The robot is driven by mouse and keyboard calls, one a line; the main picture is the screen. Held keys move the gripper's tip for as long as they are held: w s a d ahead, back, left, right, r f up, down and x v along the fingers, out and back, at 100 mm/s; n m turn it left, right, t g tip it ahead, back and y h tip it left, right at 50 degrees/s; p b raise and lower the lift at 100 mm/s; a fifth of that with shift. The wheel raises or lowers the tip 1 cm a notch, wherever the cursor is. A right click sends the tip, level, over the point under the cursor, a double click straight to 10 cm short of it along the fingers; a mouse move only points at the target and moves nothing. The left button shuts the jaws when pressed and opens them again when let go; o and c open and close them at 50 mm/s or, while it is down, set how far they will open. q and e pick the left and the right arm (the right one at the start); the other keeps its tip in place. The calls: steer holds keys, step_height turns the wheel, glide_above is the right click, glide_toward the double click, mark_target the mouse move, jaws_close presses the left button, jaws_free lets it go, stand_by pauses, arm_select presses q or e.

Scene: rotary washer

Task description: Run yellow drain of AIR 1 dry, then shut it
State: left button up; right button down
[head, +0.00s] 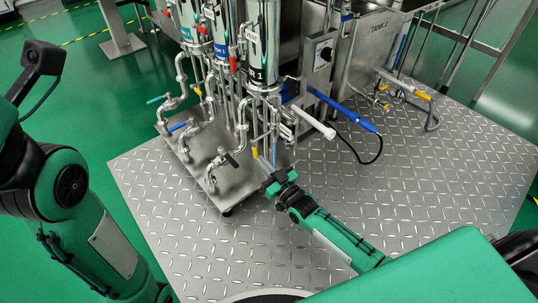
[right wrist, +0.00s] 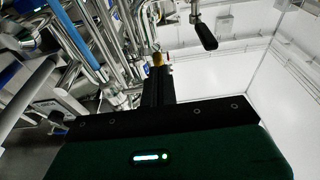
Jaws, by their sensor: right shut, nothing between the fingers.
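The AIR 1 vessel (head: 262,40) is the steel cylinder on the right of the filter row in the head view; its label is partly cut off. A small yellow drain handle (head: 255,153) shows below it, low among the pipes. My right gripper (head: 265,165) is shut and empty, with its fingertips right beside the yellow handle. In the right wrist view a yellow piece (right wrist: 158,59) shows just past the fingertips (right wrist: 158,72); I cannot tell whether they touch. Any flow from the drain is too small to see. My left gripper is out of view.
A black-handled valve (head: 230,158) stands just left of my right gripper; a black handle also shows in the right wrist view (right wrist: 203,34). The diamond-plate floor (head: 430,190) is clear at the right.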

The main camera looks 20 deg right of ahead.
steer(key=shift+w+a+f+p, duration=0.3)
steer(key=shift+w+f, duration=0.1)
steer(key=shift+w, duration=0.3)
stand_by(0.4)
